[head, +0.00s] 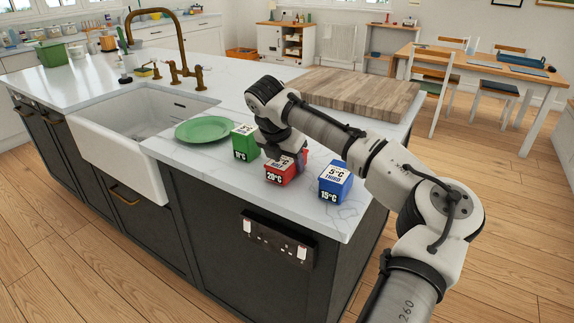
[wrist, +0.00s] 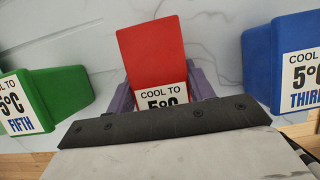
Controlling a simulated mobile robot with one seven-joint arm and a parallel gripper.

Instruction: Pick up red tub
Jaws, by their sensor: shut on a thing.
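The red tub (head: 280,174) stands on the white marble counter between a green and a blue tub, with a "20°C" label on its front. My gripper (head: 290,158) is over it from above and shut on it. In the wrist view the red tub (wrist: 152,55) sits between my purple fingers, which show at its left and right sides. Its label reads "COOL TO", with the lower part hidden by my gripper's dark edge. In the head view my gripper covers part of its top. I cannot tell whether it is clear of the counter.
The green tub (head: 245,142) is close on the left and the blue tub (head: 335,182) on the right, near the counter edge. A green plate (head: 203,129) lies farther left beside the sink (head: 130,130). A wooden board (head: 355,92) lies behind my arm.

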